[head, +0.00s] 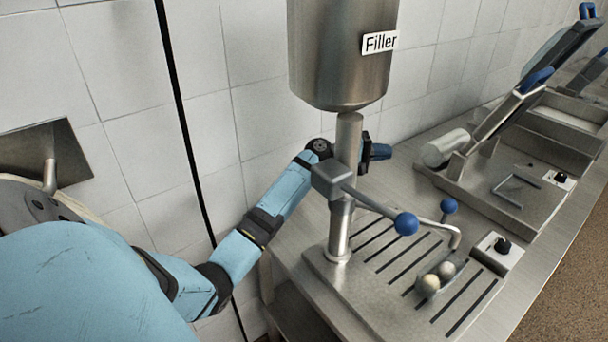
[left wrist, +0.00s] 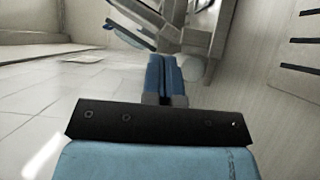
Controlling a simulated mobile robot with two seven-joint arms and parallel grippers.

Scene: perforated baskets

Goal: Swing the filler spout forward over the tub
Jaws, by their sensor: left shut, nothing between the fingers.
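The filler is a steel cylinder labelled "Filler" (head: 340,55) on a post that rises from a slotted drip plate (head: 375,285). A thin bent steel spout (head: 425,219) reaches right from the post, its end turned down, with a small blue knob (head: 449,206) standing on it. A lever with a larger blue ball (head: 406,223) passes in front. A small metal tub (head: 450,266) with two pale balls sits on the plate, in front of the spout's end. My left gripper (head: 382,152) is behind the post, partly hidden by it. Its blue fingers are shut and empty in the left wrist view (left wrist: 165,78).
The tiled wall (head: 245,110) stands close behind my left arm. A small black control knob (head: 502,245) sits on a box right of the plate. Further right is a steel machine with a pale roller (head: 444,148). Some bare counter lies between them.

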